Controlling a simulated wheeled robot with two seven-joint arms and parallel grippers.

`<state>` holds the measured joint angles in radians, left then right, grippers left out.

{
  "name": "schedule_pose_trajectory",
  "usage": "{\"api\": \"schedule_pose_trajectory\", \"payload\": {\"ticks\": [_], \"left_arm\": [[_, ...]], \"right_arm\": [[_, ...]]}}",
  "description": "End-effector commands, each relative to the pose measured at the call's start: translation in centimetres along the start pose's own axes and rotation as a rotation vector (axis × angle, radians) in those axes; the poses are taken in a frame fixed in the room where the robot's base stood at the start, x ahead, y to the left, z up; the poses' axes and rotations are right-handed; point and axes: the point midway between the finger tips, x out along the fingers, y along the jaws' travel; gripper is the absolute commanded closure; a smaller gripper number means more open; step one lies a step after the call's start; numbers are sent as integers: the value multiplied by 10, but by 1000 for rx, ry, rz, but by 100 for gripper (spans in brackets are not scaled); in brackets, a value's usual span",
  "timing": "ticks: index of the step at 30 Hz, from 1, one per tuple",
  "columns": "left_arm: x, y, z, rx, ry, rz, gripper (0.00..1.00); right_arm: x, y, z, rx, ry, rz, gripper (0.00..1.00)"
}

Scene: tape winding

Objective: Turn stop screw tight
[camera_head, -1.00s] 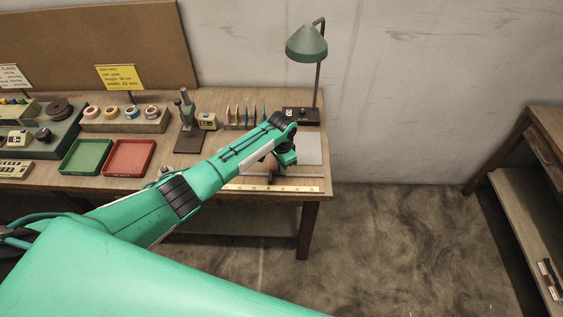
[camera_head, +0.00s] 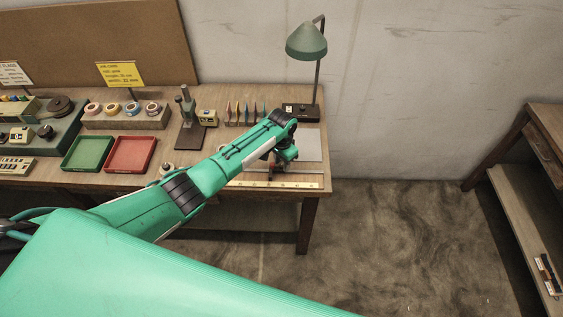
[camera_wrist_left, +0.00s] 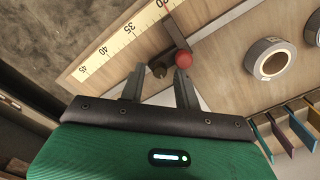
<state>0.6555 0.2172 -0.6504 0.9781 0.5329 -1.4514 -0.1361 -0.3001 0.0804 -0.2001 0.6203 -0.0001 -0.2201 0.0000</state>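The stop screw (camera_wrist_left: 159,72) is a small dark knob on the stop, a dark bar (camera_wrist_left: 172,30) lying across the ruler (camera_wrist_left: 112,46). My right gripper is out of view.
Tape rolls (camera_wrist_left: 269,61) lie on the bench past the stop, with coloured upright dividers (camera_wrist_left: 282,138) to the right. A green lamp (camera_head: 306,42), a dark press-like stand (camera_head: 188,120), a green tray (camera_head: 88,153) and a red tray (camera_head: 131,154) stand on the bench.

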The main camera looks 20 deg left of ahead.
Motion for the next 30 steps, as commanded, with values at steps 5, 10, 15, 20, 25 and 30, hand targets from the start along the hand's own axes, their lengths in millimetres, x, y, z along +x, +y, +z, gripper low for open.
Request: {"api": "schedule_pose_trajectory", "payload": {"ticks": [5, 10, 15, 20, 25, 30], "left_arm": [[1, 0, 1, 0, -2, 1, 63], [0, 0, 1, 0, -2, 1, 63], [-14, 0, 0, 1, 1, 0, 63], [-43, 0, 0, 1, 3, -1, 63], [-83, 0, 0, 2, 3, -1, 63], [-115, 0, 0, 0, 1, -1, 63]], "right_arm": [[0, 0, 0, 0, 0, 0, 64], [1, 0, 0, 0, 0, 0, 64], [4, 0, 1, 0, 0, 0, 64], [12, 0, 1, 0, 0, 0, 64], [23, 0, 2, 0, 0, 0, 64], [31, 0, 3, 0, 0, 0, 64]]}}
